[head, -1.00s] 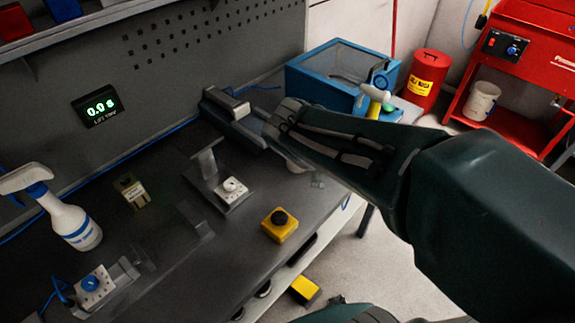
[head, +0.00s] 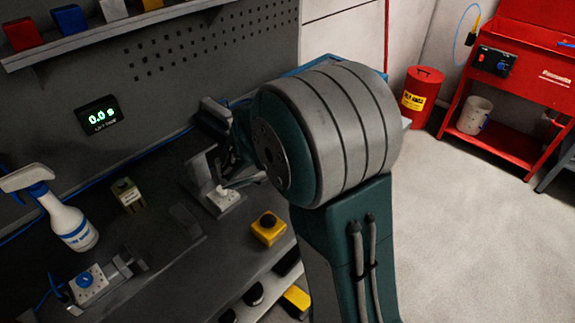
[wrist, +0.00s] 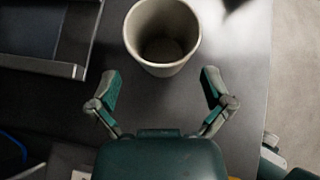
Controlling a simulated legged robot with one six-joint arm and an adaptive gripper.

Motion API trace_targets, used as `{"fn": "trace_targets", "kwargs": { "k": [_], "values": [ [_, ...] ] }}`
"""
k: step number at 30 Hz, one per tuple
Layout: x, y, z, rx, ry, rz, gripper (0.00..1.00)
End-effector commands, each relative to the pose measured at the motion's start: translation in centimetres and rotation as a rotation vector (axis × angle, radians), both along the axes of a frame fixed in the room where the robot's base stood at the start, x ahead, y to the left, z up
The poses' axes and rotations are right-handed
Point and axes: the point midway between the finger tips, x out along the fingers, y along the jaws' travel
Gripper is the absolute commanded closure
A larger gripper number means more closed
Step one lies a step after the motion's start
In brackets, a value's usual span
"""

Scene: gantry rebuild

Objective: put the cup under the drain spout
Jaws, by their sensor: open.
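The cup (wrist: 162,62) is pale grey, upright and empty on the dark bench in the wrist view, near the top centre. My gripper (wrist: 162,84) is open, its two green-padded fingers spread apart. The cup lies just beyond the fingertips, roughly centred between them and not held. In the head view my arm hides the cup and most of my gripper. I cannot make out a drain spout; the blue box at the bench's far end (head: 306,66) is mostly hidden behind my arm.
On the bench (head: 165,240) stand a spray bottle (head: 66,212), a yellow button box (head: 269,228) and small fixtures. A red can (head: 421,95) and a red workstation (head: 515,150) holding a white bucket (head: 474,115) stand beyond.

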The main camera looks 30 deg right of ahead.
Motion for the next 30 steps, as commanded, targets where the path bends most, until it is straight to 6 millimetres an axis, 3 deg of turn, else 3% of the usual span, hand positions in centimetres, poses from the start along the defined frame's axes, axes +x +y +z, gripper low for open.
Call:
{"fn": "trace_targets", "kwargs": {
  "k": [10,20,23,24,28,29,30],
  "values": [
    [1.8,-3.5,-2.4,0.002,0.001,-0.004,0.00],
    [2.2,-4.0,-2.8,0.002,-0.003,-0.002,0.00],
    [2.2,-4.0,-2.8,0.001,-0.002,-0.002,0.45],
    [2.2,-4.0,-2.8,0.002,-0.002,-0.002,0.50],
    [2.2,-4.0,-2.8,0.002,-0.002,-0.002,0.51],
    [2.2,-4.0,-2.9,0.002,-0.002,-0.002,0.58],
    [2.2,-4.0,-2.9,0.002,-0.002,-0.002,0.58]
  ]
}}
